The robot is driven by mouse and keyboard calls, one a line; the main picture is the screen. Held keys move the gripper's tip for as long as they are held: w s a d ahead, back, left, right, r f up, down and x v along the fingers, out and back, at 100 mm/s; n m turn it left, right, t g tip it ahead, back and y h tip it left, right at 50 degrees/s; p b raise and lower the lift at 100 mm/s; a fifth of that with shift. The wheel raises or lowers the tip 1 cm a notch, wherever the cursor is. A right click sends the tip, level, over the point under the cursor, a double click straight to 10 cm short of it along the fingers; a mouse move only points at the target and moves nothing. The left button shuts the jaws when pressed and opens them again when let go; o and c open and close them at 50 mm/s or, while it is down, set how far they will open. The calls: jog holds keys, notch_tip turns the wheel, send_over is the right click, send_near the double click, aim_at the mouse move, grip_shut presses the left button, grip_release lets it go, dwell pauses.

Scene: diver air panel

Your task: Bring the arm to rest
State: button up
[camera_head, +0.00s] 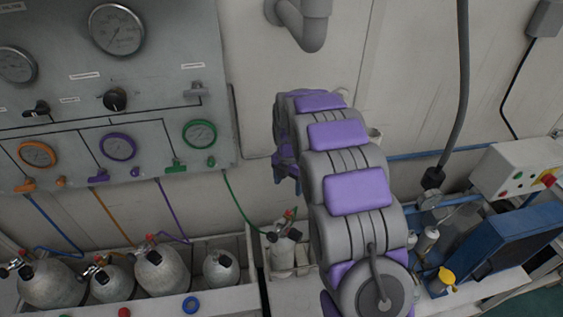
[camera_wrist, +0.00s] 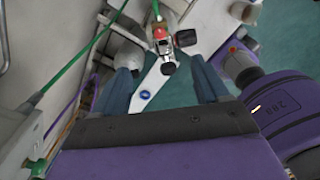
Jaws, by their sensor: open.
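My arm (camera_head: 355,190), grey with purple pads, rises through the middle of the head view in front of the wall. Its far end is mostly hidden behind its own links. In the wrist view my gripper (camera_wrist: 163,75) has its two dark fingers spread apart, with nothing held between them. Beyond the fingers lie a white ledge with a blue ring (camera_wrist: 147,95) and a cylinder valve with a red part (camera_wrist: 161,34). I cannot tell the exact gap between the fingers and these.
A grey gauge panel (camera_head: 160,75) fills the left wall. Below it several grey cylinders (camera_head: 160,272) stand in a trough, with coloured hoses. A single cylinder (camera_head: 283,250) stands close left of my arm. At right are a white control box (camera_head: 515,165) and a blue unit (camera_head: 505,245).

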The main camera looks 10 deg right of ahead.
jog(key=s+r+m+g, duration=0.1)
jog(key=s+r+m, duration=0.55)
jog(key=s, duration=0.45)
jog(key=s+r+m, duration=0.6)
jog(key=s+m, duration=0.2)
jog(key=s, duration=0.2)
jog(key=s+m, duration=1.2)
jog(key=s, duration=1)
jog(key=shift+s+g, duration=0.15)
jog(key=shift+g, duration=0.25)
jog(key=shift+r, duration=0.1)
jog(key=shift+c, duration=0.4)
